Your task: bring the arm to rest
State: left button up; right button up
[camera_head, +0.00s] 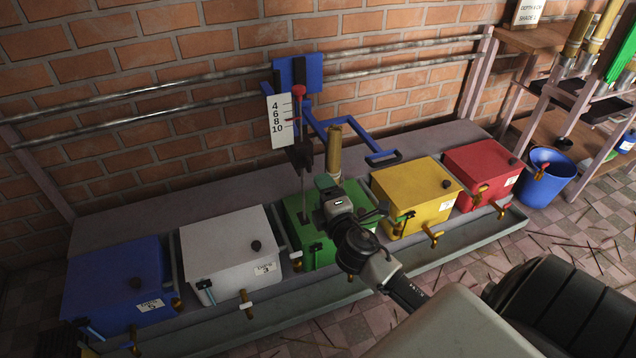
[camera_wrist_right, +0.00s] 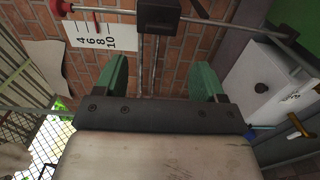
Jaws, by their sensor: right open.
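My right gripper (camera_head: 327,186) reaches in from the lower right in the head view, over the green box (camera_head: 296,210). In the right wrist view the right gripper (camera_wrist_right: 158,75) has its two green fingers wide apart, with nothing held between them. A metal rod and a dark block (camera_wrist_right: 158,14) of the gauge show beyond the fingers. My arm hides part of the green box. My left gripper is in neither view.
The gauge's white scale board (camera_head: 281,121) and blue bracket (camera_head: 298,72) stand behind my gripper. Blue (camera_head: 105,285), white (camera_head: 225,240), yellow (camera_head: 415,190) and red (camera_head: 482,165) boxes line the bench. A brass cylinder (camera_head: 334,150) stands close by. A blue bucket (camera_head: 545,180) is at right.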

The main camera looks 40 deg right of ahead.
jog(key=shift+s, duration=0.1)
dwell(0.5)
